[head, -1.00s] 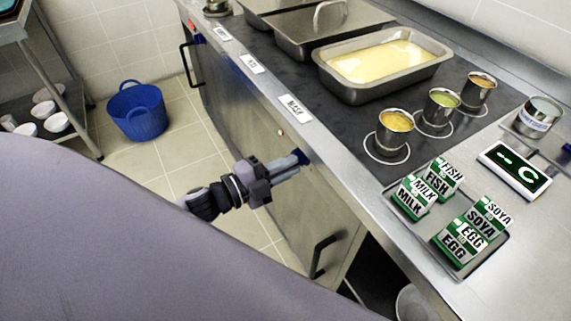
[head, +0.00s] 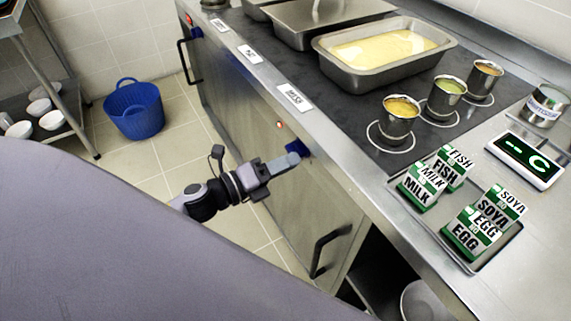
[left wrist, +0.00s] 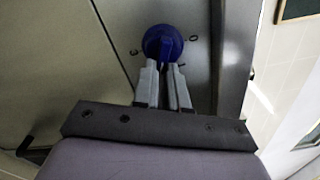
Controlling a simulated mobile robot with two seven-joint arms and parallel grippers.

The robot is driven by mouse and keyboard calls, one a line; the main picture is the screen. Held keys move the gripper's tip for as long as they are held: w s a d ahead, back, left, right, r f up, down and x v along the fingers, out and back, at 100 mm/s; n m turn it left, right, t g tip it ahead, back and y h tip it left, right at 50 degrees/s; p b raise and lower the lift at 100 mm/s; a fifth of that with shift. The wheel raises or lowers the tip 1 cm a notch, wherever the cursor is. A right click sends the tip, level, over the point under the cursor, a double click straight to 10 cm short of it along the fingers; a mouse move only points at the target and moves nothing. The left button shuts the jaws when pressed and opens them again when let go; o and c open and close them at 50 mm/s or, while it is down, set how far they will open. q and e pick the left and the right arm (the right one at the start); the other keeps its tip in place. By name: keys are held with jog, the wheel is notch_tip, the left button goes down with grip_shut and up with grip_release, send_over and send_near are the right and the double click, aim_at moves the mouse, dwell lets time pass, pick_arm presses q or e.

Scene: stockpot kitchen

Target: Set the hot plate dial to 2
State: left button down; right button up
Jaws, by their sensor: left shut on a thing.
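The blue hot plate dial (head: 299,148) sits on the steel front panel below the counter edge. In the left wrist view the round blue dial (left wrist: 158,36) has a raised grip bar; a 3 shows to its left and a 0 to its right. Other marks are hidden or too small to read. My left gripper (head: 292,158) reaches the dial from the left; in the left wrist view its two fingers (left wrist: 165,68) are shut on the dial's bar. A small orange light (head: 280,124) glows on the panel near the dial. My right gripper is not in view.
The counter above holds a pan of yellow mash (head: 385,55), several small tins, a tray (head: 487,262) of green-white cards and a display reading "-- C" (head: 525,158). A door handle (head: 325,250) juts out below the dial. A blue tub (head: 134,110) stands on the floor.

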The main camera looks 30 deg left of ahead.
pick_arm(q)
jog(key=shift+f+m, duration=0.1)
jog(key=shift+m, duration=0.5)
jog(key=c, duration=1.2)
grip_release()
jog(key=shift+o, duration=0.2)
jog(key=b+v, duration=0.1)
jog(key=v, duration=0.6)
jog(key=shift+a, duration=0.1)
